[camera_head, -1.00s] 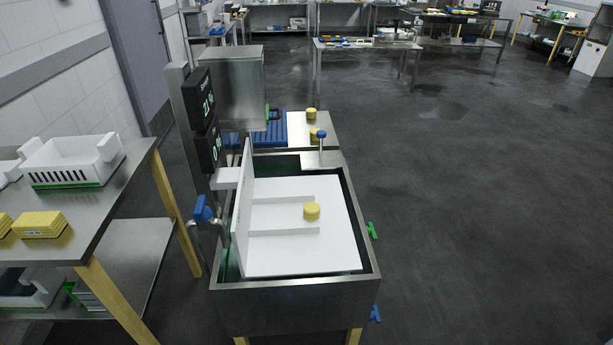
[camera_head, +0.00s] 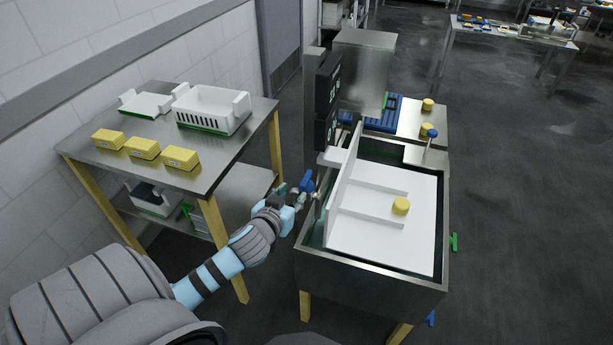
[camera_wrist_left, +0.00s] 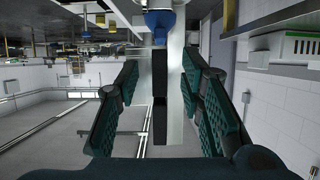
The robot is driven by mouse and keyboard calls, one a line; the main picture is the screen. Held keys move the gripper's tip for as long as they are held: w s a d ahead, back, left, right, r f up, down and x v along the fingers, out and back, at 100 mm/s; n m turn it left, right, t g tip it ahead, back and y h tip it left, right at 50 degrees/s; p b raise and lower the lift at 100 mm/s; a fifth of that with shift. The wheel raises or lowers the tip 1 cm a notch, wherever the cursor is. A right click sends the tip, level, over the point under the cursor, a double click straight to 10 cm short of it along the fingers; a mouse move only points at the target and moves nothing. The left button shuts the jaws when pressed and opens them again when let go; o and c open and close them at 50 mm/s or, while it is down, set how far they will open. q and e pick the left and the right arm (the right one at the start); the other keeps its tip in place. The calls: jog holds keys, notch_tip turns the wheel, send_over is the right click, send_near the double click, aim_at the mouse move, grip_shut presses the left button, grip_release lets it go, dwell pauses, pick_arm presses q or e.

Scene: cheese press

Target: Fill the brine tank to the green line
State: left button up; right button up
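The brine tank (camera_head: 372,277) is a steel basin at the right of the head view. A white board with a yellow cheese (camera_head: 401,206) on it covers most of its opening. I cannot make out the green line or the liquid level. A tap with a blue handle (camera_head: 307,180) is at the tank's left side. My left gripper (camera_head: 290,192) is close to the tap. In the left wrist view the gripper (camera_wrist_left: 160,105) is open, its fingers apart, with a blue part (camera_wrist_left: 159,20) ahead at the top. My right gripper is not in view.
A steel table (camera_head: 180,172) stands left, holding yellow blocks (camera_head: 142,148) and a white crate (camera_head: 212,108). Two black displays (camera_head: 328,85) stand on a post behind the tap. A green handle (camera_head: 454,242) sticks out on the tank's right. Floor at right is clear.

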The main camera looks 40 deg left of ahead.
aim_at(305, 181)
pick_arm(q)
jog(key=b+x, duration=0.1)
jog(key=x, duration=1.1)
jog(key=shift+w+f+b, duration=0.2)
jog(key=shift+f+b, duration=0.15)
jog(key=shift+w+a, duration=0.15)
jog(key=shift+w, duration=0.25)
jog(key=shift+c, duration=0.6)
jog(key=shift+f, duration=0.1)
grip_shut()
